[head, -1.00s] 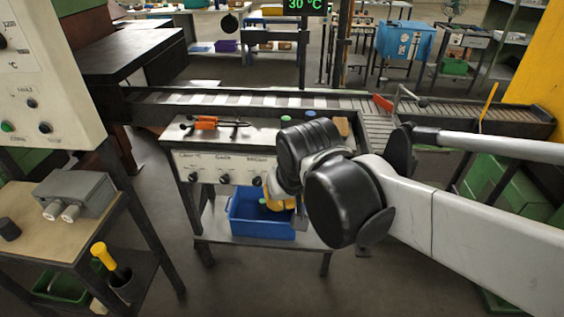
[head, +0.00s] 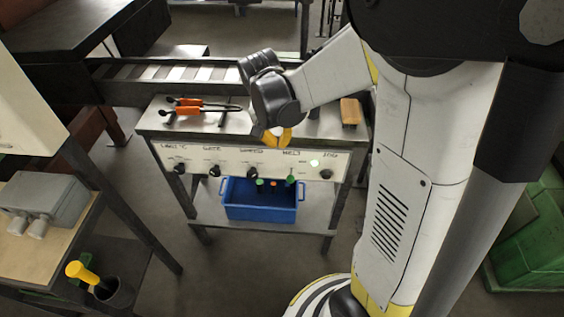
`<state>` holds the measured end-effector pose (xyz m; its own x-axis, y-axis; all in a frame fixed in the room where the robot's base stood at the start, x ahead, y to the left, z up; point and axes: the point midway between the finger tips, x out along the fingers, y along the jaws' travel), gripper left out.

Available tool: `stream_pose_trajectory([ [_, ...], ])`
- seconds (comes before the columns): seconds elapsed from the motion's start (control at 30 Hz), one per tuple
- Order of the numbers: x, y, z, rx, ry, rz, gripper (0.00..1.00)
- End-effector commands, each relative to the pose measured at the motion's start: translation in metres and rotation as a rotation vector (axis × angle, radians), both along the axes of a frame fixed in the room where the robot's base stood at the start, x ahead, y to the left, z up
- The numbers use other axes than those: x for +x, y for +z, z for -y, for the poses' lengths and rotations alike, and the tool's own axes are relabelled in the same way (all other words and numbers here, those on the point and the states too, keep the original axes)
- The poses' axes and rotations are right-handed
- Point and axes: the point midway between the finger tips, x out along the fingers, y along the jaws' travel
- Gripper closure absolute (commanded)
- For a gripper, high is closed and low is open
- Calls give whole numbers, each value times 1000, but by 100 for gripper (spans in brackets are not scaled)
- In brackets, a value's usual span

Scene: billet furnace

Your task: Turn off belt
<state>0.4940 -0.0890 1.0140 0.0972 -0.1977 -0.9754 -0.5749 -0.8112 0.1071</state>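The control panel (head: 235,164) is the white front of a steel bench, with a row of black knobs under small labels. My gripper (head: 277,140) has yellow fingers pointing down at the panel's upper edge, left of the lamp; contact is unclear. The finger gap is not clear. The belt (head: 165,74) is a slatted conveyor behind the bench, partly hidden by my arm.
Orange-handled tongs (head: 190,108) and a wooden block (head: 350,111) lie on the bench top. A blue bin (head: 260,205) stands on its lower shelf. At left are a grey box (head: 45,200) on a cart and a yellow-handled tool (head: 82,272). Green crates (head: 535,235) stand at right.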

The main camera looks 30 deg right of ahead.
Motion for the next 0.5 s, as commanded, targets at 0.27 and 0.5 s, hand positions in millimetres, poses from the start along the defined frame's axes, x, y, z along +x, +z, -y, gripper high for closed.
stream_pose_trajectory([
  [0.27,2,-13,2,0,0,1,100],
  [0.5,7,-61,11,0,0,1,100],
])
